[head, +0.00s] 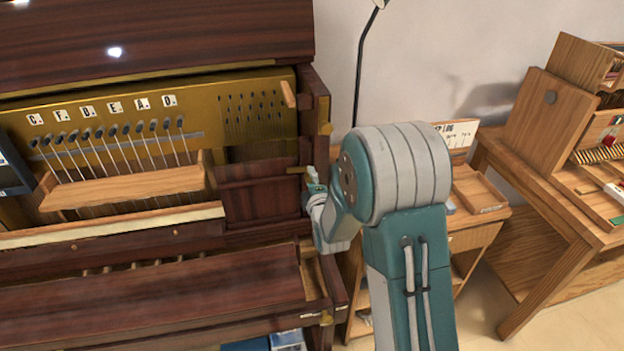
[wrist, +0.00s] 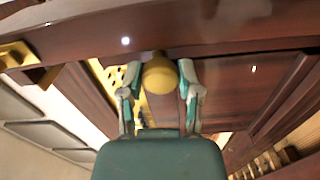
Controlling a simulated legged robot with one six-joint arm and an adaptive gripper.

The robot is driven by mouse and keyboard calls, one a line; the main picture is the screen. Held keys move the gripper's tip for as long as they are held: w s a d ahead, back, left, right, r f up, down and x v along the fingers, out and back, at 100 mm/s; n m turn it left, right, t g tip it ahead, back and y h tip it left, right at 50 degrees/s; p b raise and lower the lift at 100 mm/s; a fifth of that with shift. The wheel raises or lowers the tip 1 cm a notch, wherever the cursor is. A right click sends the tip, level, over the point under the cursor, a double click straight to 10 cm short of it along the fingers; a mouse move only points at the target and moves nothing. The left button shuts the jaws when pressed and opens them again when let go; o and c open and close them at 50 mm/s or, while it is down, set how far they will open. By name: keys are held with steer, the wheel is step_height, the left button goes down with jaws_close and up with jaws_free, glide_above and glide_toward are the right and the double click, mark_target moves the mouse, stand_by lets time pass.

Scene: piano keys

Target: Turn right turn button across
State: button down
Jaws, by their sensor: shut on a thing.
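A rounded brass-coloured turn button (wrist: 160,74) sits between the two fingers of my gripper (wrist: 160,80) in the wrist view, against a dark wooden rail. My gripper is shut on it. In the head view, my gripper (head: 313,178) is at the right inner edge of the piano case, and a small brass piece (head: 296,170) shows just left of it. The fingertips are too small there to tell their contact. The turn button's exact angle is hard to tell.
A light wooden peg (head: 288,94) juts out above my gripper. A wooden desk (head: 540,210) stands at the right, and a thin lamp stand (head: 359,75) is behind my arm.

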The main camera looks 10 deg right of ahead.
steer(key=shift+a+f+n, duration=0.15)
steer(key=shift+f+n, duration=0.1)
steer(key=shift+n, duration=0.35)
steer(key=shift+c, duration=2)
jaws_free()
steer(key=shift+o, duration=0.5)
steer(key=shift+a+r, duration=0.1)
steer(key=s, duration=1.2)
